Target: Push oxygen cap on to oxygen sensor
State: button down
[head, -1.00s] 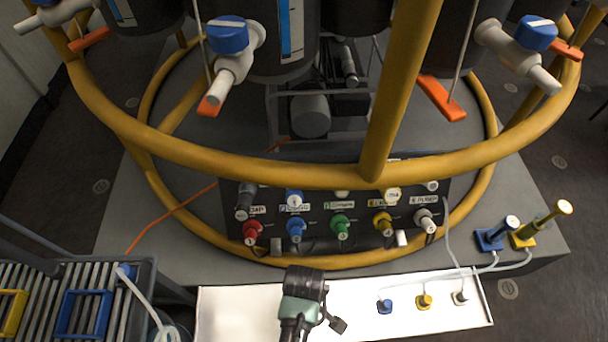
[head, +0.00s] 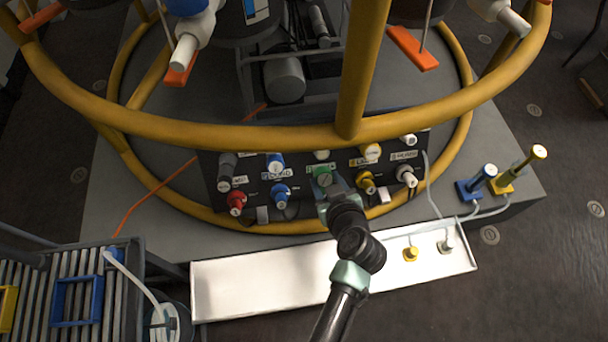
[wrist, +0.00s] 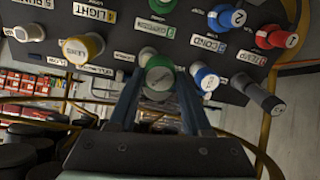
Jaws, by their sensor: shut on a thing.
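The green oxygen cap (wrist: 160,76) is between the two fingers of my gripper (wrist: 158,85) in the wrist view. The gripper is shut on its sides. Behind the cap, a pale cylindrical fitting (wrist: 148,55) sticks out of the black panel under a green-lettered label; I take it for the oxygen sensor. The cap looks in line with it, but I cannot tell how far it is seated. In the head view my gripper (head: 328,190) reaches the middle of the panel, and the green cap (head: 322,172) shows at its tip.
The black panel (head: 290,222) carries close neighbours: red (head: 236,202), blue (head: 281,193) and yellow (head: 366,181) knobs. A yellow ring rail (head: 230,134) passes above it. A white tray (head: 250,285) lies in front, with yellow and white plugs at its right end. A slatted rack stands at left.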

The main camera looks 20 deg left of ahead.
jog(key=shift+w+d+r+m+t, duration=0.3)
jog(key=shift+w+d+r+t, duration=0.15)
jog(key=shift+w+r, duration=0.2)
jog(key=shift+w+a, duration=0.1)
jog(key=shift+w, duration=0.05)
jog(key=shift+x, duration=2.7)
jog(key=shift+f+b, duration=0.1)
jog(key=shift+b, duration=0.5)
jog(key=shift+a+f, duration=0.1)
jog(key=shift+w+a+f+b, duration=0.1)
jog(key=shift+w+b, duration=0.05)
jog(key=shift+b, duration=0.3)
jog(key=shift+w, duration=0.1)
jog(key=shift+c, duration=1.3)
grip_release()
